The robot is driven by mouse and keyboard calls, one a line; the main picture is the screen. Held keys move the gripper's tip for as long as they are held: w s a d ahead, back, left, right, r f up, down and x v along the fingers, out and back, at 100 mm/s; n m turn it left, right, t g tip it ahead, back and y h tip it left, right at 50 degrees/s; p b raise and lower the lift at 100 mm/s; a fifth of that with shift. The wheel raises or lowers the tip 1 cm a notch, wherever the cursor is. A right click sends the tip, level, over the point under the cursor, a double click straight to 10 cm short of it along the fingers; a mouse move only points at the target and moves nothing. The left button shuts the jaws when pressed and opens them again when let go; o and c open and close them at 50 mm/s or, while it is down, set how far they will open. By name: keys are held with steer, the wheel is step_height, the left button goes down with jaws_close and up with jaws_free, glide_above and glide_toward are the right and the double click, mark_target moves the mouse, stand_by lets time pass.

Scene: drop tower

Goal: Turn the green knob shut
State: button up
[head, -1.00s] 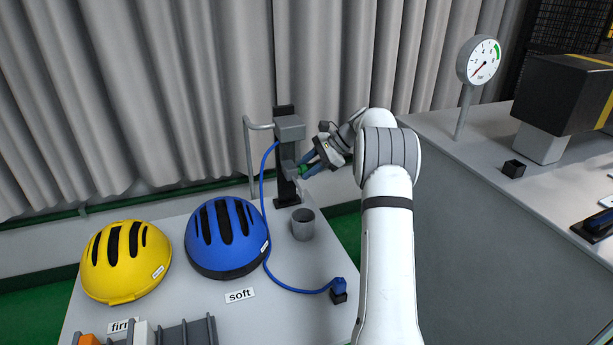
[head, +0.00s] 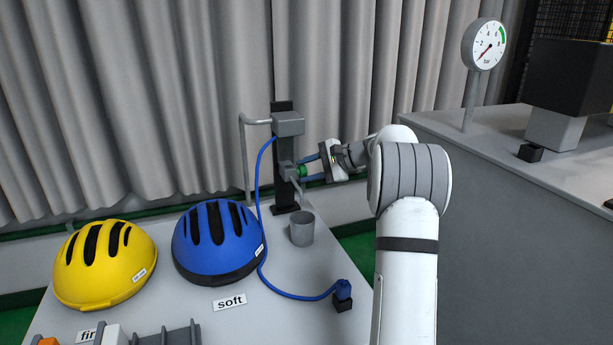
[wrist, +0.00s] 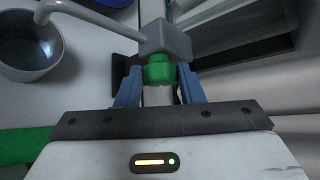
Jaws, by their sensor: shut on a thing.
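The green knob (head: 302,171) sits on the right side of the grey valve block (head: 286,170) on the dark upright post. In the wrist view the knob (wrist: 159,72) shows between the blue fingers, in front of the grey block (wrist: 166,40). My gripper (head: 309,171) reaches in from the right, about level, and is shut on the knob, one blue finger on each side (wrist: 159,88). The fingertips' exact contact is partly hidden. A bent spout runs from the block above a grey cup (head: 302,229).
A blue helmet (head: 218,240) and a yellow helmet (head: 105,264) stand on the table to the left. A blue hose (head: 262,215) runs from the post to a blue plug (head: 343,290). A gauge (head: 484,44) stands on the right bench, its needle low.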

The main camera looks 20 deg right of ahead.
stand_by(0.3)
steer(key=o, duration=0.9)
steer(key=shift+o, duration=0.2)
steer(key=shift+s+d, duration=0.1)
steer(key=v, duration=0.7)
steer(key=shift+s+d+r+p, duration=0.15)
steer(key=shift+d+r+p, duration=0.05)
steer(key=shift+p, duration=0.25)
